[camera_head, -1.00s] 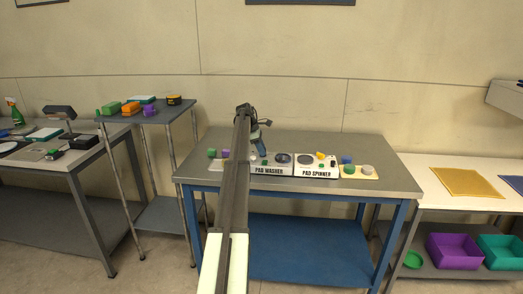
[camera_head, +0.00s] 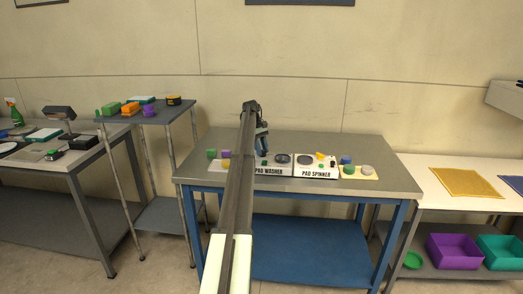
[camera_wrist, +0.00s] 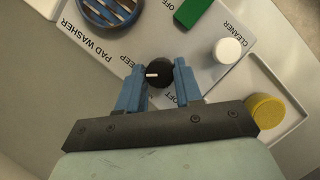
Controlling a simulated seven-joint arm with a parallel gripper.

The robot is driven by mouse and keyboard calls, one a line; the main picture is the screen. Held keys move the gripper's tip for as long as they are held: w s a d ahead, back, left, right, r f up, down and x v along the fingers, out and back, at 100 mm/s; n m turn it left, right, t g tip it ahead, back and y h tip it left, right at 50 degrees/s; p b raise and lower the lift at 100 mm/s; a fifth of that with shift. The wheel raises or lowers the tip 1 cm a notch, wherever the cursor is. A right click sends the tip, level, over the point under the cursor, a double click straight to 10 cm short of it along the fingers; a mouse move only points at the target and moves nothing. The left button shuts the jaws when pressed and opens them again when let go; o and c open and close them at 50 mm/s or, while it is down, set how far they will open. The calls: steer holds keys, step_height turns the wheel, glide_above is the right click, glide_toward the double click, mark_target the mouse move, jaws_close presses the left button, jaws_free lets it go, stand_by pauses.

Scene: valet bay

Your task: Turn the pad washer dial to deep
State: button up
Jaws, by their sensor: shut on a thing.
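The pad washer (camera_head: 270,172) is a white panel on the blue-legged table, left of the pad spinner. In the wrist view its dial (camera_wrist: 159,74) is a small black knob with a white mark that points to the picture's left. The DEEP label (camera_wrist: 131,61) lies up and left of the knob, partly hidden by a finger. The SOFT label (camera_wrist: 171,97) lies below it, also partly covered. My gripper (camera_wrist: 158,82) has its blue fingers on both sides of the knob and is shut on it. In the head view my arm partly hides the panel.
A green switch (camera_wrist: 192,12) and a white knob (camera_wrist: 228,50) sit close right of the dial, with a yellow round piece (camera_wrist: 266,111) nearby. The pad spinner (camera_head: 316,172) stands beside the washer. Small blocks (camera_head: 211,154) lie left of my arm.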

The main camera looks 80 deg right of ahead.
steer(key=shift+m, duration=0.5)
steer(key=o, duration=1)
